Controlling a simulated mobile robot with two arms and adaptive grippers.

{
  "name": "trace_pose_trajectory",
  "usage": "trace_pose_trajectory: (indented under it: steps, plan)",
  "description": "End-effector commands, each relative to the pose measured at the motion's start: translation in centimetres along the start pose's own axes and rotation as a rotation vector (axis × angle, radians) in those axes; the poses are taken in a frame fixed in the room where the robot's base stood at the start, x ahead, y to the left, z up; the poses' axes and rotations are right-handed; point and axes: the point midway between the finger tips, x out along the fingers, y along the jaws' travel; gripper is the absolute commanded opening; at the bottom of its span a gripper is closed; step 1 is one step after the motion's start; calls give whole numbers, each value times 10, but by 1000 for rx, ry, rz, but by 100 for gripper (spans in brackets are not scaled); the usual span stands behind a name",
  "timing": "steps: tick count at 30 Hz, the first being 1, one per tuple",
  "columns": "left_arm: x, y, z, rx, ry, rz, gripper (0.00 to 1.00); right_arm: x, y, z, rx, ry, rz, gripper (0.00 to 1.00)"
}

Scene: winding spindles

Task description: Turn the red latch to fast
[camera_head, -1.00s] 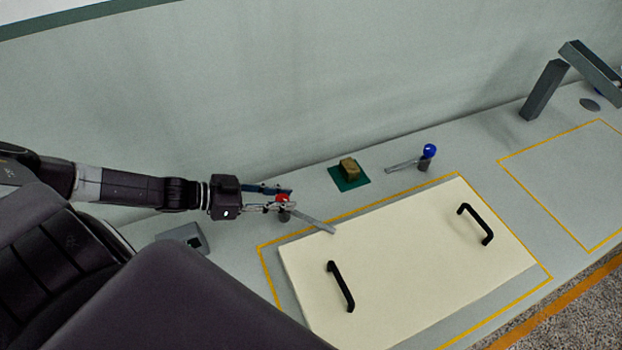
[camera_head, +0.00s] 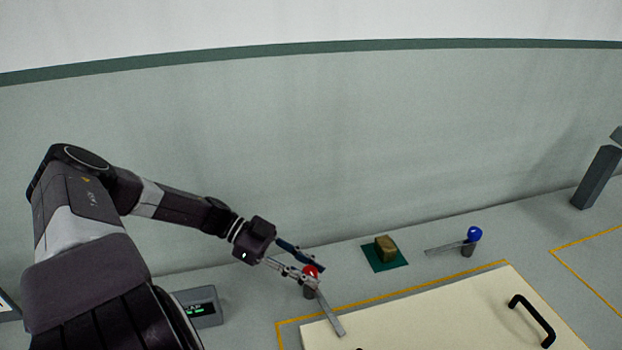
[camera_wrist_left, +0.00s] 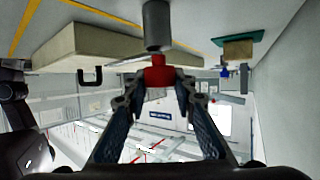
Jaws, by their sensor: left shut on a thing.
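The red latch has a red knob (camera_head: 310,271) on a short grey post, and its flat grey bar (camera_head: 331,315) reaches over the near-left edge of the cream panel (camera_head: 430,315). My left gripper (camera_head: 306,273) is shut on the red knob. In the left wrist view the red knob (camera_wrist_left: 160,72) sits between the two fingertips (camera_wrist_left: 158,80), with the grey post beyond it. The blue latch (camera_head: 474,234) stands at the panel's far side, its bar pointing left, clear of the panel. My right gripper is not in view.
A brownish block (camera_head: 386,248) sits on a green mat (camera_head: 375,265) between the latches. A grey box with a green display (camera_head: 200,306) stands left of the red latch. A black handle (camera_head: 532,320) rises from the panel. A wall runs behind the bench.

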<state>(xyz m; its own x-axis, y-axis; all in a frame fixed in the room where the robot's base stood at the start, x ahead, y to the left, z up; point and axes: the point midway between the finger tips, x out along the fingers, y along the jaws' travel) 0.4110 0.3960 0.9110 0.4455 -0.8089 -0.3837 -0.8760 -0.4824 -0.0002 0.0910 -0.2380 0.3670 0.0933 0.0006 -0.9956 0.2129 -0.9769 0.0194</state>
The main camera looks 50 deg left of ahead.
Motion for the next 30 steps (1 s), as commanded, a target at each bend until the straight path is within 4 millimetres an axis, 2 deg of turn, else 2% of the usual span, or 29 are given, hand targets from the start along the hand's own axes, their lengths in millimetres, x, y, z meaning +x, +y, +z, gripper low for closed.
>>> trace_pose_trajectory:
  steps: [9,10,15,25,30]
  plan:
    - [0,0,-1,0,1,0,0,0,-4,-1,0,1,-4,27]
    - [0,0,-1,0,1,0,26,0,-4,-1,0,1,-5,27]
    - [0,0,-1,0,1,0,43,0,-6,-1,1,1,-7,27]
    - [-1,0,-3,1,0,0,43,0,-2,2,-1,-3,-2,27]
    - [-8,0,-19,2,-2,1,43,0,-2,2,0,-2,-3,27]
